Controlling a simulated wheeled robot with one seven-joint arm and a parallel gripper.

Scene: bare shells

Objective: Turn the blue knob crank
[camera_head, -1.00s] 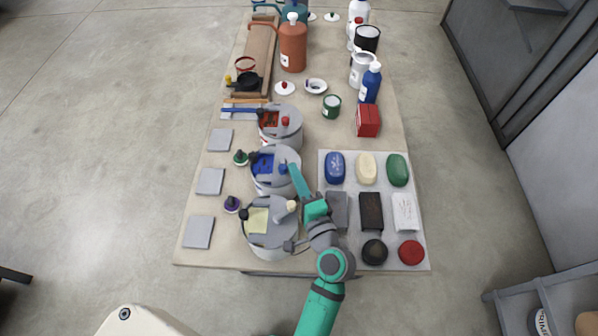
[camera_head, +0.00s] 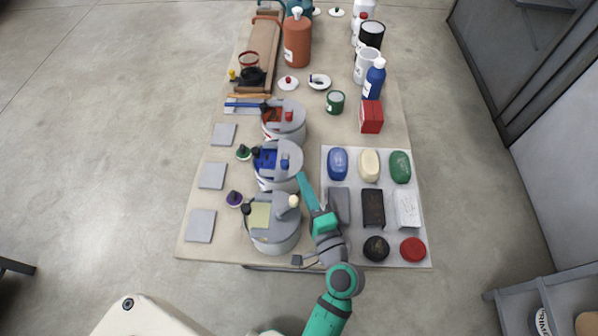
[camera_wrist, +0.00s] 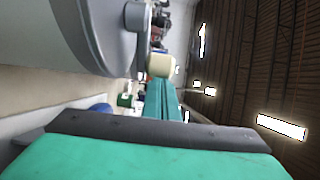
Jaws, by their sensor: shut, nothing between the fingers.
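The blue knob (camera_head: 285,163) stands on the right part of the lid of the middle grey canister (camera_head: 276,178). That lid also has a blue patch (camera_head: 265,159). My gripper (camera_head: 301,177) is to the right of this canister and a little nearer than the knob, with its teal fingers together and nothing in them. A small gap seems to separate the fingertips from the knob. In the wrist view the shut fingers (camera_wrist: 162,100) point away from the camera, below a cream knob (camera_wrist: 160,66). I cannot make out the blue knob in that view.
A near canister (camera_head: 272,236) with a cream knob stands left of my arm. A far canister (camera_head: 285,128) has a red knob. A pale tray (camera_head: 325,157) with soaps and blocks lies right of my gripper. Grey plates (camera_head: 201,226) line the left side.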

